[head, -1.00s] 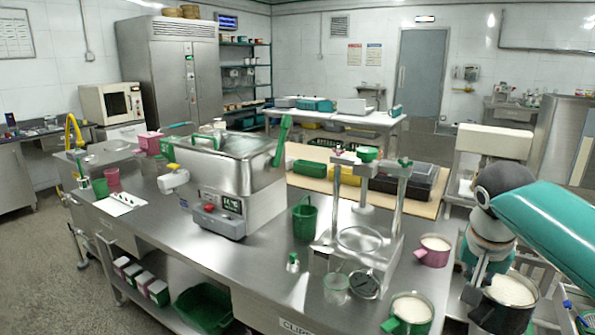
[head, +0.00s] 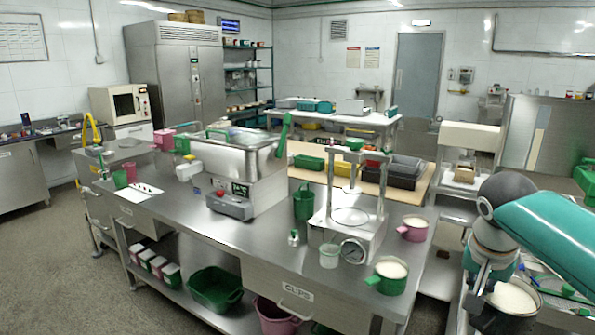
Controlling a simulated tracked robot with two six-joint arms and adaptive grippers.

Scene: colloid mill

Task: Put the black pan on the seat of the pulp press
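The black pan (head: 511,304), filled with something white, is at the lower right of the head view. My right gripper (head: 486,287) is at its left side, shut on it; the fingers are partly hidden against the dark pan. The pulp press (head: 376,236) stands on the steel bench, with two upright posts and a crossbar with a green knob. Its round seat (head: 350,216) is between the posts and looks empty. The pan is right of the press and nearer to me. My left gripper is not in view.
A green pan (head: 386,277) and a pink pan (head: 413,229), both with white contents, stand right of the press. A clear cup (head: 329,256) and a dial gauge (head: 353,251) are at its front. A green jug (head: 303,203) stands left of it. A cluttered surface lies beneath my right arm.

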